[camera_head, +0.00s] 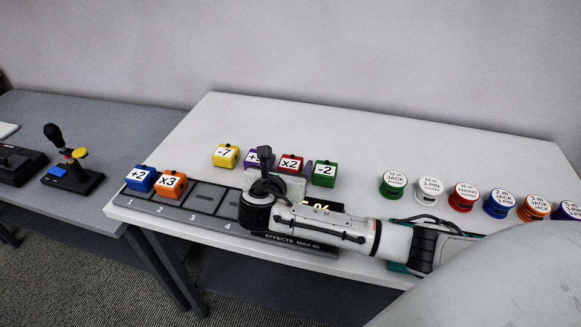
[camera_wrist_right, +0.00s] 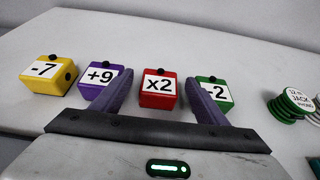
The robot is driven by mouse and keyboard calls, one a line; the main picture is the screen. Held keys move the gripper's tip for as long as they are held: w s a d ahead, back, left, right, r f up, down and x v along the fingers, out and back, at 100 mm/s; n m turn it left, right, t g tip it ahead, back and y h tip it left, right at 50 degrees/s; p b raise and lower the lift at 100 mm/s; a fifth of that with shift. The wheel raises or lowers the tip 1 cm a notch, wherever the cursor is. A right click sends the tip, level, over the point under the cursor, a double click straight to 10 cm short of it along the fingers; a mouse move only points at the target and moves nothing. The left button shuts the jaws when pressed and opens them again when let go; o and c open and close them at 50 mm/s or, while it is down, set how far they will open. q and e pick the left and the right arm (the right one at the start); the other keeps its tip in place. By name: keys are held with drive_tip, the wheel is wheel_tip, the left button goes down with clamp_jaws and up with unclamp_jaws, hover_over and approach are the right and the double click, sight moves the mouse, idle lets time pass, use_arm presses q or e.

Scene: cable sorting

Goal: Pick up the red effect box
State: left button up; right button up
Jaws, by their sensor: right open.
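The red effect box (camera_head: 291,163), labelled x2, stands on the white table between the purple box (camera_head: 252,158) and the green box (camera_head: 325,174). In the right wrist view the red box (camera_wrist_right: 159,89) sits ahead of and between the two fingers of my right gripper (camera_wrist_right: 162,100). The gripper is open and empty, and its fingers partly cover the purple and green boxes. In the head view my right arm reaches in from the right, and the gripper (camera_head: 265,158) is near the row of boxes. My left gripper is not in view.
A yellow box (camera_head: 225,156) stands left of the purple one. Blue (camera_head: 141,179) and orange (camera_head: 171,184) boxes sit on slots 1 and 2 of the grey effects board (camera_head: 200,203). Several cable reels, including a green one (camera_head: 394,185), line the right. Joysticks (camera_head: 70,170) stand on the left table.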

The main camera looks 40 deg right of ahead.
drive_tip(key=c, duration=1.2)
